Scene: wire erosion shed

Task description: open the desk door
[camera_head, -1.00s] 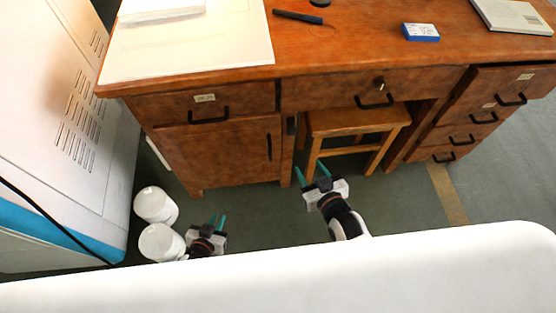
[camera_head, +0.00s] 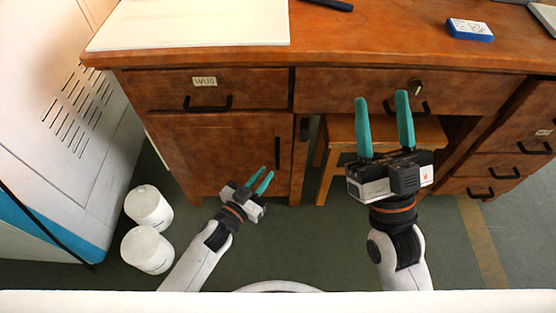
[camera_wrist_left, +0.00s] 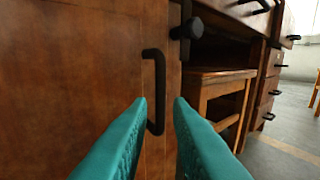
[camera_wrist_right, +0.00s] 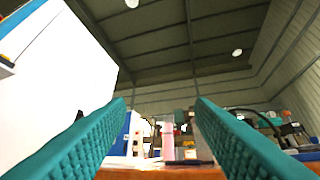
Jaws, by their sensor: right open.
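The desk door (camera_head: 222,152) is a brown wooden panel below the left drawer, and it looks shut. Its black vertical handle (camera_head: 277,153) is near its right edge; the handle also shows in the left wrist view (camera_wrist_left: 154,92). My left gripper (camera_head: 264,180) is open in front of the door's lower right part. In the left wrist view its teal fingers (camera_wrist_left: 160,108) point at the handle, apart from each other, with nothing visibly held. My right gripper (camera_head: 384,112) is open and empty, raised in front of the middle drawer (camera_head: 345,90).
A wooden stool (camera_head: 338,135) stands in the knee space right of the door. Two white containers (camera_head: 148,207) stand on the floor at left, next to a white machine (camera_head: 75,110). The floor before the door is otherwise clear.

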